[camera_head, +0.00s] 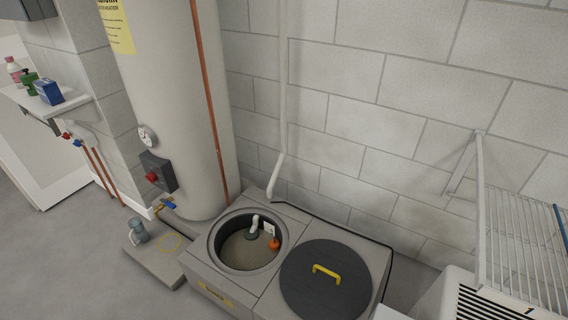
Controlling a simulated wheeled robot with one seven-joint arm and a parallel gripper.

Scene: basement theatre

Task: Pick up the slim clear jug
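A small bluish-grey, see-through vessel (138,231), which looks like the slim clear jug, stands on a low grey slab (160,268) at the foot of the water heater, left of centre. It appears upright; its finer details are too small to tell. A pale yellow ring lies on the slab to its right. My gripper is not in view, so its state and its distance from the jug do not show.
The tall water heater (175,90) stands behind the slab. A grey pit box with an open round well (222,222) and a black lid (325,280) with a yellow handle is to the right. A wire rack (520,250) stands far right. Floor at left (60,260) is clear.

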